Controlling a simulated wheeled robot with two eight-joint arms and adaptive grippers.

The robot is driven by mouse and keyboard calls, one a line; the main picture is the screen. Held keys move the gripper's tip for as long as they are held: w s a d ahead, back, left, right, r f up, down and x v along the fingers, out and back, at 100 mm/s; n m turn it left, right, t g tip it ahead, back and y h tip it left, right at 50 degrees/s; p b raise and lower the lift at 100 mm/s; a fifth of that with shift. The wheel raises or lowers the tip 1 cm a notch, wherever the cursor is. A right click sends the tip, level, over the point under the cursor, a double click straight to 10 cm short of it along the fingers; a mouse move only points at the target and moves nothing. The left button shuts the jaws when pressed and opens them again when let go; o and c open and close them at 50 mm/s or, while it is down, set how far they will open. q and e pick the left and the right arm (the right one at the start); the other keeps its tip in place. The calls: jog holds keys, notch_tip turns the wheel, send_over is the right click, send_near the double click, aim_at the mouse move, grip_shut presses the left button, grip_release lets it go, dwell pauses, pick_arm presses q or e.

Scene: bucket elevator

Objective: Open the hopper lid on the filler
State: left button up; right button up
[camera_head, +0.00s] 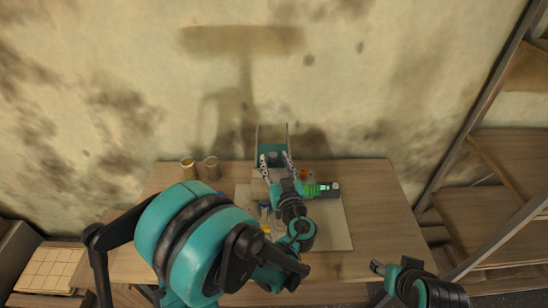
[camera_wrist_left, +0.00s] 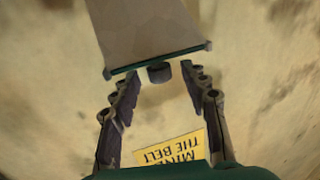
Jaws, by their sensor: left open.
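The filler's hopper (camera_head: 272,135), pale with teal edges, stands at the back of the table. In the left wrist view a pale panel (camera_wrist_left: 150,28) with a dark green edge shows at the top, seemingly the lid. A short dark round knob (camera_wrist_left: 159,73) sticks out at that edge. My left gripper (camera_head: 275,158) is open in front of the hopper. In the wrist view its two fingers (camera_wrist_left: 158,90) stand either side of the knob, with visible gaps and no clear contact. My right gripper (camera_head: 376,267) is low at the right, away from the filler; its jaws are too small to judge.
A yellow sign (camera_wrist_left: 172,152) with black lettering shows below the knob. Two tan cups (camera_head: 200,168) stand left of the filler. A bright green and dark item (camera_head: 322,190) lies right of my left gripper. The table's right side (camera_head: 375,200) is clear; a shelf rack (camera_head: 500,210) stands beyond.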

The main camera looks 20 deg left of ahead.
aim_at(273, 146)
pick_arm(q)
jog(key=shift+x, duration=1.2)
jog(key=shift+c, duration=0.3)
grip_shut()
jog(key=x, duration=0.3)
jog(key=d+x, duration=0.1)
jog(key=shift+w+a+b, duration=0.25)
jog(key=shift+w+b, duration=0.05)
jog(key=shift+w, duration=0.3)
jog(key=shift+o, duration=0.3)
grip_release()
jog(key=v, duration=1.2)
